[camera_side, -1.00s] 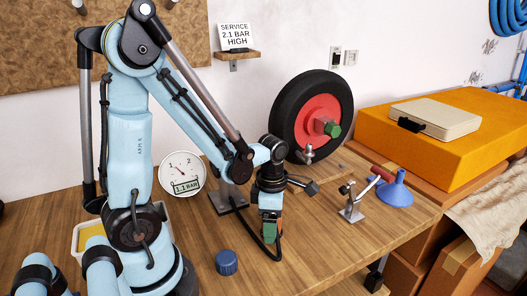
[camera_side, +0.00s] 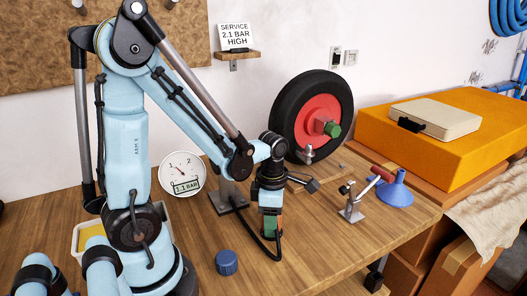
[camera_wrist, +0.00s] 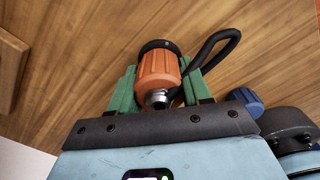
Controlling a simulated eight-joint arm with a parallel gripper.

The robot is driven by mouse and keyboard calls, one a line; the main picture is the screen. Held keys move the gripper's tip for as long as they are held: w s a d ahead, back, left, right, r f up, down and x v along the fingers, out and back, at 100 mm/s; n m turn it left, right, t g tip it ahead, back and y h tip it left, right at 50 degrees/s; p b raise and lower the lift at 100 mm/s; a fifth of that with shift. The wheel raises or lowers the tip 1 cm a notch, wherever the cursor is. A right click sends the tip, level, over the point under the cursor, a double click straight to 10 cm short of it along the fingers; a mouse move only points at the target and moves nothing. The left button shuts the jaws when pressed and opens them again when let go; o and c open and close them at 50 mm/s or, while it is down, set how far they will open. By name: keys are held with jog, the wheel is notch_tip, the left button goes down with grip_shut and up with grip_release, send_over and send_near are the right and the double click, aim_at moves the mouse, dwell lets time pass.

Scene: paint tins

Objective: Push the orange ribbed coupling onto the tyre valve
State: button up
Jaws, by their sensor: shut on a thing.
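The orange ribbed coupling (camera_wrist: 158,72) is between the green fingers of my gripper (camera_wrist: 155,90) in the wrist view. The fingers are shut on its sides. Its metal end faces my wrist and its dark end, with a black hose, faces away. In the side view my gripper (camera_side: 271,226) points down above the bench, left of and in front of the wheel, well apart from it. The wheel has a black tyre (camera_side: 289,108) and red hub (camera_side: 312,112). A small metal fitting (camera_side: 308,153) sits at its lower edge; I cannot tell whether this is the valve.
A round gauge (camera_side: 181,173) has a plate reading 1.1 BAR. A blue cap (camera_side: 227,262) stands on the bench left of my gripper. The black hose (camera_side: 262,245) loops beside my gripper.

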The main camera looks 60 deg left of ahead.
jog(key=shift+r, duration=1.7)
jog(key=s+d+r, duration=0.4)
jog(key=d+r, duration=0.3)
jog(key=d, duration=0.4)
jog(key=shift+s, duration=0.1)
jog(key=o, duration=0.4)
jog(key=shift+c, duration=1.2)
jog(key=shift+w+a+r, duration=1.85)
jog(key=shift+w+a, duration=1.65)
jog(key=shift+w+a+r, duration=1.8)
jog(key=shift+w+a, duration=1.7)
jog(key=shift+w, duration=0.05)
jog(key=shift+w+a+r, duration=1.85)
jog(key=shift+w+a, duration=1.65)
